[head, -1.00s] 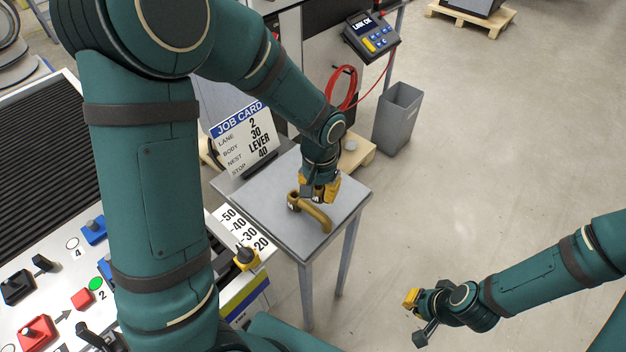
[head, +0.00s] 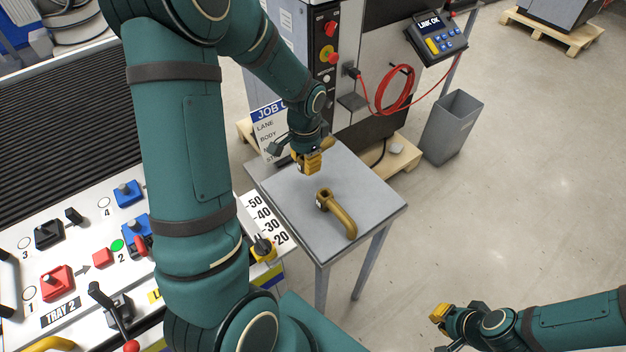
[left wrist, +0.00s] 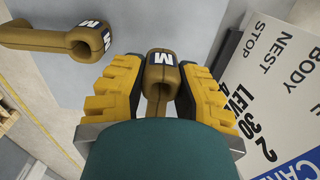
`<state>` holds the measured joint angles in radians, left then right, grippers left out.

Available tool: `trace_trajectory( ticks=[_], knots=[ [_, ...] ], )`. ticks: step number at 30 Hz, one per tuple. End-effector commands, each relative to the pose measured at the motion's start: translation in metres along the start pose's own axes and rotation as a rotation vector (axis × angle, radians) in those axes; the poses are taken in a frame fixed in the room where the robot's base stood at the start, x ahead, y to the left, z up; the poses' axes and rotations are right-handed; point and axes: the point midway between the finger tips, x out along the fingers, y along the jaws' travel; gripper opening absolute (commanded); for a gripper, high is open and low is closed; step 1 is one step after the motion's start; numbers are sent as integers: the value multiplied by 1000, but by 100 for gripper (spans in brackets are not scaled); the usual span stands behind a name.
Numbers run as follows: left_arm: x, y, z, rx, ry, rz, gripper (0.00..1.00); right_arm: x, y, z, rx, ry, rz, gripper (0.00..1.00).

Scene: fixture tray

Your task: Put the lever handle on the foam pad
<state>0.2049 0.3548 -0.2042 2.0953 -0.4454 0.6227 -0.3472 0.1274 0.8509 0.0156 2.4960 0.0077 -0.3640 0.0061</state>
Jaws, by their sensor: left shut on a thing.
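One bronze lever handle (head: 345,217) lies on the grey table, its ring end marked M. It also shows at upper left in the left wrist view (left wrist: 45,38). My left gripper (head: 308,163) is above the table's back left part. In the left wrist view its yellow fingers (left wrist: 160,88) are shut on a second bronze lever handle (left wrist: 162,62), also marked M. I cannot make out a foam pad apart from the grey table top. My right gripper (head: 440,313) is low at right over the floor; its opening is unclear.
The grey table (head: 285,195) has free room around the lying handle. A job card (head: 266,128) stands at its back left edge. A control panel (head: 85,225) is at left. A grey bin (head: 452,127) and red cable (head: 393,95) are beyond.

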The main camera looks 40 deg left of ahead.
Motion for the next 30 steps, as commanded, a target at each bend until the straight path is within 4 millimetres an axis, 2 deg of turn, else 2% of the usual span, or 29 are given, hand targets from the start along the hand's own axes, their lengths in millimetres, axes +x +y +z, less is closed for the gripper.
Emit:
trace_trajectory(
  ticks=[1, 8, 15, 27, 28, 29, 30],
  knots=[
    [9, 0, 0, -1, -2, 1, 0, 2, 1, 1, 0, -2, 0, 0],
    [25, 0, 0, -1, 0, 0, 0, 4, 2, 2, -1, -4, 0, 0],
    [56, 0, -1, -1, -1, 0, 0, 10, 4, 5, -3, -9, -1, 0],
    [61, 0, -1, -1, 2, -1, 0, 12, 5, 6, -4, -12, -1, 0],
    [60, 0, -1, -1, 1, 0, 39, 12, 4, 6, -4, -12, -1, 0],
    [60, 0, -1, -1, 1, 0, 50, 12, 4, 6, -3, -12, -1, 0],
    [60, 0, -1, -1, 1, -1, 54, 11, 4, 6, -3, -12, -1, 0]
  ],
)
